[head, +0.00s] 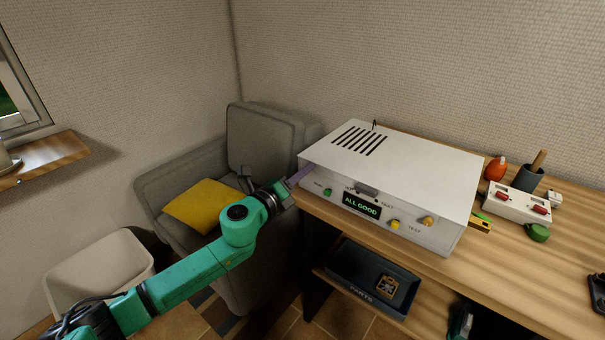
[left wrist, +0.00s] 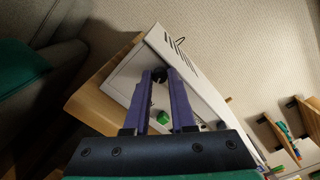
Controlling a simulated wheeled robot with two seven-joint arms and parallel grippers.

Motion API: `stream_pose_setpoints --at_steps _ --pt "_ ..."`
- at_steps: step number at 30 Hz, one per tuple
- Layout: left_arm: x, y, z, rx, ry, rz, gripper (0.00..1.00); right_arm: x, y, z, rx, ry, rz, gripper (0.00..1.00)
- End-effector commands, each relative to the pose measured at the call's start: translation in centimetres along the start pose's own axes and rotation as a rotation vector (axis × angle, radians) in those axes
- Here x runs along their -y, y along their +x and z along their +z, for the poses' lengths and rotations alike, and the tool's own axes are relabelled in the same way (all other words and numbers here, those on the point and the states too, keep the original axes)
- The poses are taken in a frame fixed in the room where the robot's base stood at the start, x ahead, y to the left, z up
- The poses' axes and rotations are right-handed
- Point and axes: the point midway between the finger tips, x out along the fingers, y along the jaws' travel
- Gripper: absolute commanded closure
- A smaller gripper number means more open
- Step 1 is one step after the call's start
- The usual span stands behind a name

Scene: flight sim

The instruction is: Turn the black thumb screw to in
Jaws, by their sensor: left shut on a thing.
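The white box (head: 405,160) stands on the wooden table, with a lit display (head: 361,205) reading "ALL GOOD" on its front. My left gripper (head: 300,176) is at the left end of that front face. In the left wrist view, its two purple fingers (left wrist: 161,80) reach the box front and are shut on the black thumb screw (left wrist: 159,74). The screw sits between the fingertips and is partly covered by them. In the head view the gripper hides the screw. How far the screw is turned cannot be told. My right gripper is not in view.
A green button (head: 327,192), a yellow button (head: 394,224) and an orange knob (head: 428,220) are on the box front. A dark parts tray (head: 345,272) lies on the shelf below. A grey armchair (head: 262,140) stands left of the table. A switch panel (head: 517,206) is right of the box.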

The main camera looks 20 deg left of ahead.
Motion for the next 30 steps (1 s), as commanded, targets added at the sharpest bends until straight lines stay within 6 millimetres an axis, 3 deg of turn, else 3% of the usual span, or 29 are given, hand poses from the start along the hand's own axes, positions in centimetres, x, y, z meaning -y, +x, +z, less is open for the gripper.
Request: stream_pose_setpoints --at_steps 15,30 --pt "-0.14 -0.01 -0.20 0.007 0.366 -0.005 1.00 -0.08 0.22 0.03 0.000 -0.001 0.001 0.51" --pt "-0.19 -0.02 -0.24 0.008 0.438 -0.005 1.00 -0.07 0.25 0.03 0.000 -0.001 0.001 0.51"
